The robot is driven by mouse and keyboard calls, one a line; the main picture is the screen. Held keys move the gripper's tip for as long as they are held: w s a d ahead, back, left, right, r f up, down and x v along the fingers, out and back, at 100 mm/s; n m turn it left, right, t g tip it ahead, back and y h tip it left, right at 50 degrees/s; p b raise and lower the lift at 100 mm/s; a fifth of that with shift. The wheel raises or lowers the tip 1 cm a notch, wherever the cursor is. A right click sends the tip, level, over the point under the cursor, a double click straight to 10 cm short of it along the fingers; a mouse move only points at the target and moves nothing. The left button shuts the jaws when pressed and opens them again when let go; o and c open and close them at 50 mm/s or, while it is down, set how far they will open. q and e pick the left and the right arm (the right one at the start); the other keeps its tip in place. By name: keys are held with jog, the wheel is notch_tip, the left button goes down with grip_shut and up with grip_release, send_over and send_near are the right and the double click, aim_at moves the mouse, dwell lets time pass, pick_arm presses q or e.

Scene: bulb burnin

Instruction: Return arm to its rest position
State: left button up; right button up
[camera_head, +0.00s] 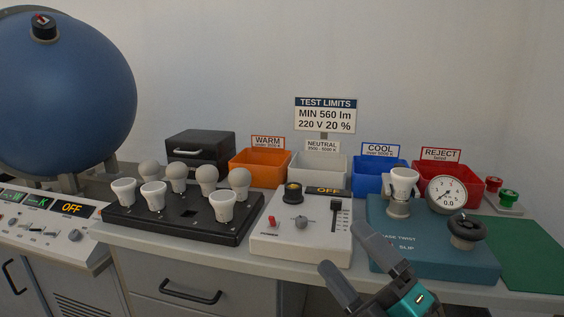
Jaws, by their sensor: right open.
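My right gripper (366,266) shows at the bottom, right of centre. Its two dark fingers are spread apart with nothing between them. It is in front of the table's front edge, close to the white power box (300,238) and the teal twist tester (425,250). My left gripper is not in view. A white-based bulb (403,184) stands upright on the tester's holder, beside a round gauge (446,195). Several more bulbs stand in a black tray (180,228) on the left.
Orange (260,168), grey (318,172), blue (376,180) and red (466,188) bins line the back. A large blue sphere (62,95) stands at the left. A green mat (535,255) lies empty at the right. The table's front edge (240,262) is near the gripper.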

jog(key=s+d+f+m+g+h, duration=0.1)
jog(key=s+d+f+m+h, duration=0.1)
jog(key=f+m+h, duration=0.5)
jog(key=s+d+f+m+g+h, duration=0.1)
jog(key=d+f+m+g+h, duration=0.15)
jog(key=f+m, duration=0.8)
jog(key=s+f+m+g+h, duration=0.2)
jog(key=s+f+m+g, duration=0.25)
jog(key=s+f, duration=0.6)
pick_arm(q)
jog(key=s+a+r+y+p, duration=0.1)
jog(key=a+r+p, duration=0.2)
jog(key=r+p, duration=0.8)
jog(key=p, duration=0.5)
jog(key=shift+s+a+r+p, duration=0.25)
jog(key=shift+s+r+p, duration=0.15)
pick_arm(e)
jog(key=d+r+h, duration=0.1)
jog(key=d+r, duration=0.2)
jog(key=r, duration=0.7)
jog(key=shift+w+d+r+m+t, duration=0.15)
jog(key=shift+w+d+m+t, duration=0.15)
jog(key=shift+w+t, duration=0.1)
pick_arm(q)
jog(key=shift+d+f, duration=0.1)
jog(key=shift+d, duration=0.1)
pick_arm(e)
jog(key=shift+c, duration=0.2)
